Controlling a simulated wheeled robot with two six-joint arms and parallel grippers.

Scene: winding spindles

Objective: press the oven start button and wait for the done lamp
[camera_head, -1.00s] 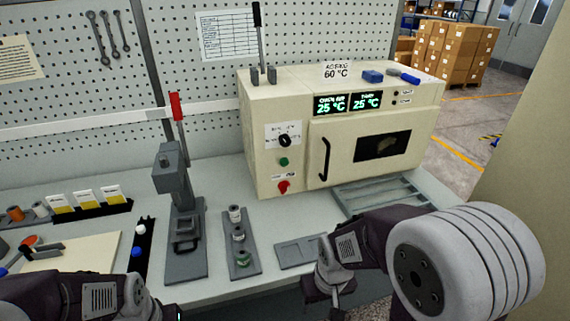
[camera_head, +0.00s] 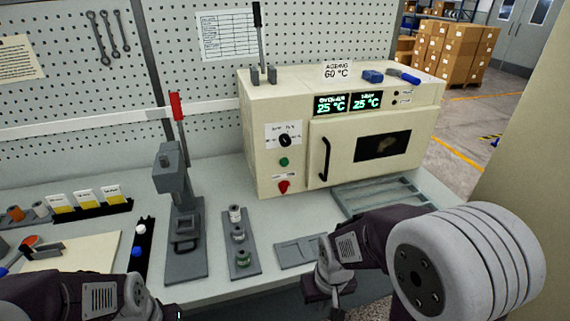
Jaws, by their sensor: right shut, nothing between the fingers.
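The cream oven (camera_head: 258,110) stands at the back right of the bench with its door shut. Its green button (camera_head: 283,162) sits on the left of the front panel, below a black dial (camera_head: 285,141) and above a red knob (camera_head: 283,187). Two small dark indicators (camera_head: 394,102) sit right of the displays (camera_head: 348,103), which both read 25 °C; neither looks lit. My right gripper (camera_head: 335,312) is shut and empty, low at the bench's front edge, well apart from the oven. My left arm enters at lower left; its gripper (camera_head: 172,316) is mostly cut off by the frame.
A grey press (camera_head: 183,215) and a tray with several small spindles (camera_head: 240,240) stand left of the oven. A flat grey plate (camera_head: 296,252) lies before my right gripper. A grey rack (camera_head: 375,197) lies in front of the oven door. A blue-handled tool lies on the oven top.

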